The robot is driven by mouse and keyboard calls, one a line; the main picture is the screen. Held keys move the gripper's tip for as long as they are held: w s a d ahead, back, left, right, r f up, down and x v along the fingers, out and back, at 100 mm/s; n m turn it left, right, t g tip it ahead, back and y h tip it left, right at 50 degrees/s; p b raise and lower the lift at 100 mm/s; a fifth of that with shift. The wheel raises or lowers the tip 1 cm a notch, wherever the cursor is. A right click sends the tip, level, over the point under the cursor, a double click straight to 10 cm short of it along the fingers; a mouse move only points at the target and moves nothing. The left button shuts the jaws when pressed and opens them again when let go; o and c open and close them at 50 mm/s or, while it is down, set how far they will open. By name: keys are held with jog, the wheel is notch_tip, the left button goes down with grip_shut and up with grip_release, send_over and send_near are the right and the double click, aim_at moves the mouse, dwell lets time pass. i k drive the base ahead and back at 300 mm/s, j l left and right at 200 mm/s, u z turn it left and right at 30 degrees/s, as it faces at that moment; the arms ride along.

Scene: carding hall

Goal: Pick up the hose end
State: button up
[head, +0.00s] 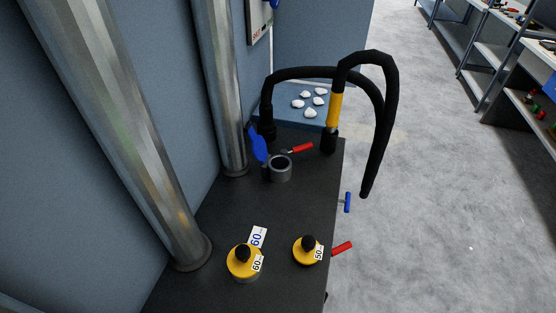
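A black hose (386,120) rises in a loop over the far end of a dark bench top (215,215). One end of it has a yellow sleeve (334,110) and a black lower part (329,141), standing nearly upright at the bench's far right edge. I cannot tell whether it rests on the top or sits in a holder. The other end goes down into a black fitting (267,130) at the far left. The middle of the hose hangs in a bend beyond the right edge of the bench. My gripper is not in view.
A grey open port (280,170) with a raised blue cap (258,145) and a red lever (301,148) stands near the hose. Yellow-capped ports marked 60 (243,261) and 50 (306,251) are nearer. Metal pipes (222,85) stand left. The floor (430,220) at right is clear.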

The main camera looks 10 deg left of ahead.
aim_at(266, 124)
jog(key=i+l, duration=1)
jog(key=l, duration=0.2)
jog(key=i+l+u, duration=0.1)
jog(key=i+l, duration=0.45)
jog(key=l, duration=0.1)
